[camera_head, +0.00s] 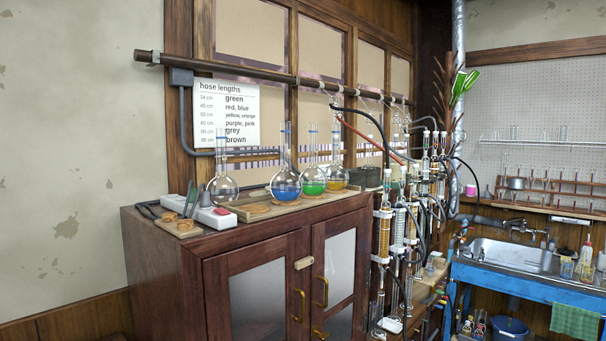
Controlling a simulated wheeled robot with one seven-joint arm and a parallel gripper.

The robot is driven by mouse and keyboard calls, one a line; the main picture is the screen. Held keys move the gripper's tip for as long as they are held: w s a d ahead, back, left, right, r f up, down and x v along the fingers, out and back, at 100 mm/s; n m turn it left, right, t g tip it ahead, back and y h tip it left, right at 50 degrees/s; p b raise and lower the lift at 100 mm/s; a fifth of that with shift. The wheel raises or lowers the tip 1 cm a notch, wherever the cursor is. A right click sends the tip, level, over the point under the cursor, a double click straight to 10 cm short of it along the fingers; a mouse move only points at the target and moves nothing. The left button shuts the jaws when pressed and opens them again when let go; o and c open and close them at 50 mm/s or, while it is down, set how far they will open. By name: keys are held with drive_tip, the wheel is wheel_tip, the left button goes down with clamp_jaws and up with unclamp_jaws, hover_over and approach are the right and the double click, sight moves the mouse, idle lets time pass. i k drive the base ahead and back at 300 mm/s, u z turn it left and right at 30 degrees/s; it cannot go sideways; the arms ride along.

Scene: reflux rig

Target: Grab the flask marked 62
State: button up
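Several long-necked round flasks stand upright on the wooden cabinet. A clear one (223,188) is at the left. Any marks on the flasks are too small to read, so I cannot tell which one is marked 62. My gripper is not in view.
The flasks stand on a dark wooden cabinet (240,238) with glass doors. A white power strip (202,213) and small cork rings (184,225) lie at its left end. A horizontal pipe (270,75) runs above. Crowded glassware and hoses (410,210) stand at the right, before a blue sink bench (520,279).

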sight(316, 181)
drive_tip(key=z, duration=0.55)
drive_tip(key=k, duration=0.7)
drive_tip(key=z, duration=0.95)
drive_tip(key=k, duration=0.6)
drive_tip(key=z, duration=0.5)
drive_tip(key=i, duration=1.35)
drive_tip(key=u, duration=0.75)
drive_tip(key=i, duration=1.2)
drive_tip(key=u, duration=1.7)
drive_tip(key=i, duration=0.65)
drive_tip(key=u, duration=0.55)
